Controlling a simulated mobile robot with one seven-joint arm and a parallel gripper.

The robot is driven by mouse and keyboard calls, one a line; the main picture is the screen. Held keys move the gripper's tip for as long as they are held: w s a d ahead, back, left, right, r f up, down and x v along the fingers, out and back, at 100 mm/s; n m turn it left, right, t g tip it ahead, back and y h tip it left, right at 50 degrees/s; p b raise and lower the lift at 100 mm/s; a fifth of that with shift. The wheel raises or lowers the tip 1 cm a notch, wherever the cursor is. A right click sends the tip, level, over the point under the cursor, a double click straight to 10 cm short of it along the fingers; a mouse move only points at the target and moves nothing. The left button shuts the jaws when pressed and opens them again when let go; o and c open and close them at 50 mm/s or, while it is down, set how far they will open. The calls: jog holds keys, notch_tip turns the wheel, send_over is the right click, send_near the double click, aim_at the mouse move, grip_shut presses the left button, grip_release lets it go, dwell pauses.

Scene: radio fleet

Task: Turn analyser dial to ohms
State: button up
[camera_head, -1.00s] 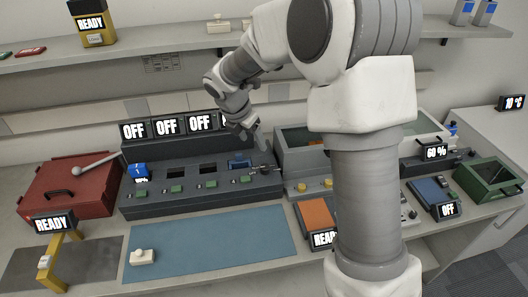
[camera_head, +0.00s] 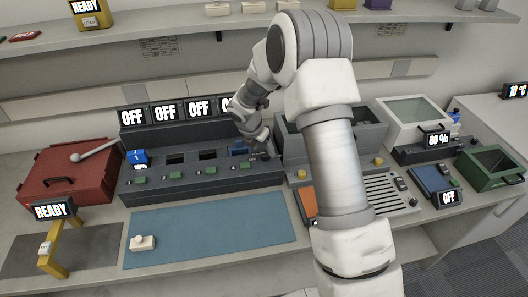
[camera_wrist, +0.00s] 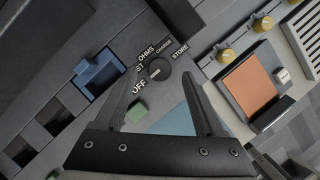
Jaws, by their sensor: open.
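The analyser (camera_head: 150,188) is a long dark grey unit with several slots, green buttons and OFF displays above. Its round black dial (camera_wrist: 157,69) shows in the wrist view, ringed by labels OFF, one partly covered, OHMS, CHARGE and STORE. The pale mark on the dial appears to point towards OFF. My gripper (camera_wrist: 163,77) is open, with its two fingertips on either side of the dial in the picture. I cannot tell whether they touch it. In the head view, my gripper (camera_head: 264,148) is at the analyser's right end and the dial is hidden.
A blue block (camera_wrist: 100,73) sits in the slot left of the dial. Yellow knobs (camera_wrist: 228,54) and an orange panel (camera_wrist: 249,82) lie to the right. A red case (camera_head: 70,175) stands left of the analyser; a blue mat (camera_head: 210,228) lies in front.

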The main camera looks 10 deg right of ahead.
aim_at(265, 155)
jog(key=shift+x, duration=1.35)
jog(key=shift+c, duration=0.4)
grip_shut()
